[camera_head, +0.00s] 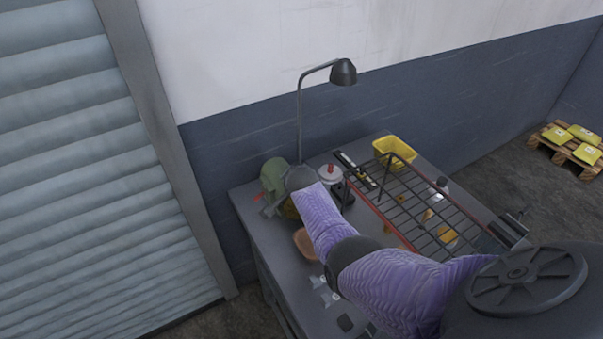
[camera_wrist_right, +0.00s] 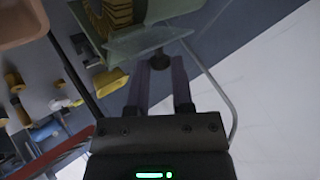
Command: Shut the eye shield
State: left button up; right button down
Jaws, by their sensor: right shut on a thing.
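A green machine (camera_head: 274,174) stands at the far left end of the workbench. It also shows at the top of the right wrist view (camera_wrist_right: 165,10), with a yellow ribbed part beside it. The eye shield (camera_wrist_right: 148,40) is a clear, tilted pane in front of the machine's green body. My right gripper (camera_wrist_right: 158,68) is shut on the eye shield, with the fingertips at its edge; the exact contact is dim. In the head view my right arm comes in from the lower right, and its wrist hides part of the machine. My left gripper is not in view.
A black desk lamp (camera_head: 343,72) rises behind the arm. A black wire rack (camera_head: 410,203) with a red edge and a yellow bin (camera_head: 394,150) stand to the right. A brown bowl (camera_head: 305,244) and small parts lie near the front edge.

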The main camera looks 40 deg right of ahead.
jog(key=a+f+n+h+b, duration=0.1)
jog(key=h+b, duration=0.1)
jog(key=b, duration=0.3)
jog(key=a+f+n+h+b, duration=0.1)
jog(key=n+h+b, duration=0.1)
jog(key=b, duration=0.4)
jog(key=a+f+n+t+h+b, duration=0.1)
jog(key=a+h+b, duration=0.1)
jog(key=b, duration=0.3)
jog(key=shift+w+f+h+b, duration=0.1)
jog(key=shift+w+h+b, duration=0.1)
jog(key=shift+h+b, duration=0.35)
